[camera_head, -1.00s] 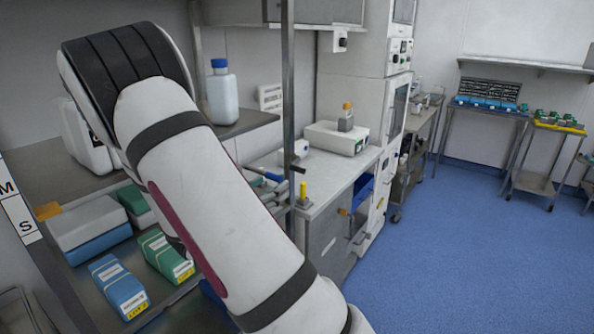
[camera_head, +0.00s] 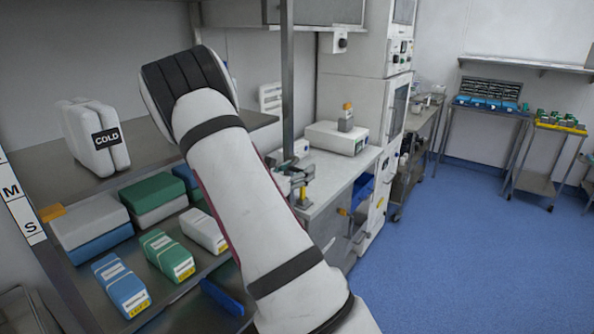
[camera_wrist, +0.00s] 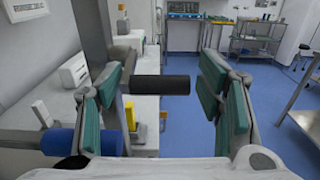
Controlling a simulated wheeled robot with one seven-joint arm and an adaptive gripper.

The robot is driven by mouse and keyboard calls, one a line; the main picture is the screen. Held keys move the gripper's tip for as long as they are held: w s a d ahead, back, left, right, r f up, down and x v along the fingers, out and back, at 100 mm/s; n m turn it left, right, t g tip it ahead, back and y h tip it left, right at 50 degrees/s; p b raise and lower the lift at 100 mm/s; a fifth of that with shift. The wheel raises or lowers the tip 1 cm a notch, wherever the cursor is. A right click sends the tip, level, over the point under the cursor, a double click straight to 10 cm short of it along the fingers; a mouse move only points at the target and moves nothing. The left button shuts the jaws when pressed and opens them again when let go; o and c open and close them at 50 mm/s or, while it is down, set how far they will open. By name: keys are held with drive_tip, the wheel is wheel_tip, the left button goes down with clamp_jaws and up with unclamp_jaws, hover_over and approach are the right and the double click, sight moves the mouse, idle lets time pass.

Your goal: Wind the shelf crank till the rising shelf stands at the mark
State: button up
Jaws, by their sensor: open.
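The crank's black grip (camera_wrist: 162,84) lies crosswise between the fingers of my gripper (camera_wrist: 166,78) in the wrist view, with gaps on both sides. My gripper is open, its teal pads apart. In the head view my gripper (camera_head: 290,180) is small, partly behind my arm, by the rack's front post. The crank is hard to make out there. A shelf with boxes (camera_head: 185,300) sits at lower left. An orange tab (camera_head: 50,212) is near its left rear, beside a white strip lettered M and S (camera_head: 20,205). I cannot tell which sign is the mark.
A white COLD box (camera_head: 95,135) stands on the upper shelf. Green, blue and white cartons (camera_head: 168,255) lie on the lower shelf. A blue cylinder (camera_wrist: 60,141) is close at lower left in the wrist view. A white counter (camera_head: 335,180) stands behind; blue floor is clear at right.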

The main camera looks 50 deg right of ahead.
drive_tip(key=c, duration=1)
drive_tip(key=shift+s, duration=0.1)
drive_tip(key=shift+r, duration=0.1)
